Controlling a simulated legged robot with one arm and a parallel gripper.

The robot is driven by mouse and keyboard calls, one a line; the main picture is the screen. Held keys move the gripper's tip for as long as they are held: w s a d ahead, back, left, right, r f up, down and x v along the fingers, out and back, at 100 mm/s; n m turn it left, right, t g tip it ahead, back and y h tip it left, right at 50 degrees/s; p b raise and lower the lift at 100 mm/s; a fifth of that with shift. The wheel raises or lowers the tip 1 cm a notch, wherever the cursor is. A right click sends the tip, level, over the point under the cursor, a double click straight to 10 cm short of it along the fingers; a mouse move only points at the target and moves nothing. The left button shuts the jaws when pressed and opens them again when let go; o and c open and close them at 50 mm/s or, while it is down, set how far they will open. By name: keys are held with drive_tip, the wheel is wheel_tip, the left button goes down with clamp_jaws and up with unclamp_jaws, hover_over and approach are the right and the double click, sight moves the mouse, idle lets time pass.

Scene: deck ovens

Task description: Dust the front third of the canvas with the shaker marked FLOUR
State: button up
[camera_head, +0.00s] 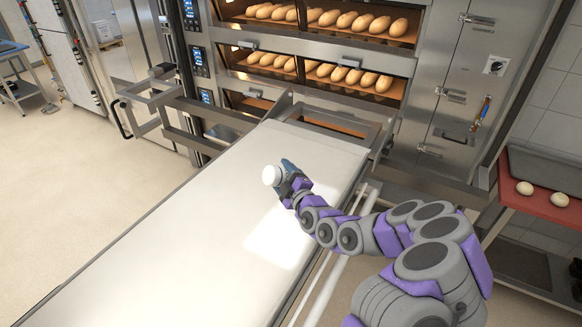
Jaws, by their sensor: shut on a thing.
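The canvas (170,240) is a long, pale sheet on a loader frame that runs from the lower left up to the oven front. Its surface looks bare, with a bright patch of light near the arm. My gripper (284,179) is above the canvas, right of its middle. It is shut on a small shaker with a white, rounded end (271,175) that points left. The shaker looks tilted on its side. Its marking cannot be read, and my gripper hides part of its body.
Deck ovens with several loaves (350,77) stand behind the canvas. A metal frame with handles (150,100) juts out at the left. A red board (545,190) with two pale dough balls is at the right. The floor at the left is clear.

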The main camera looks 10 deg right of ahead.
sight(266, 179)
drive_tip(key=a+p, duration=0.2)
drive_tip(key=s+a+p, duration=0.1)
drive_tip(key=a+p, duration=0.1)
drive_tip(key=a, duration=0.1)
drive_tip(key=shift+s, duration=0.15)
drive_tip(key=s+a+p, duration=0.1)
drive_tip(key=s+a, duration=0.1)
drive_tip(key=a, duration=0.7)
drive_tip(key=s+a, duration=0.3)
drive_tip(key=a, duration=0.6)
drive_tip(key=w+d+r+n+p, duration=0.2)
drive_tip(key=d+n+p, duration=0.4)
drive_tip(key=n+p, duration=0.4)
drive_tip(key=w+d+r+n+p, duration=0.3)
drive_tip(key=d+n+p, duration=0.3)
drive_tip(key=n, duration=0.8)
drive_tip(key=p, duration=0.3)
drive_tip(key=shift+w+d+p, duration=0.15)
drive_tip(key=shift+w+p, duration=0.1)
drive_tip(key=shift+p, duration=0.1)
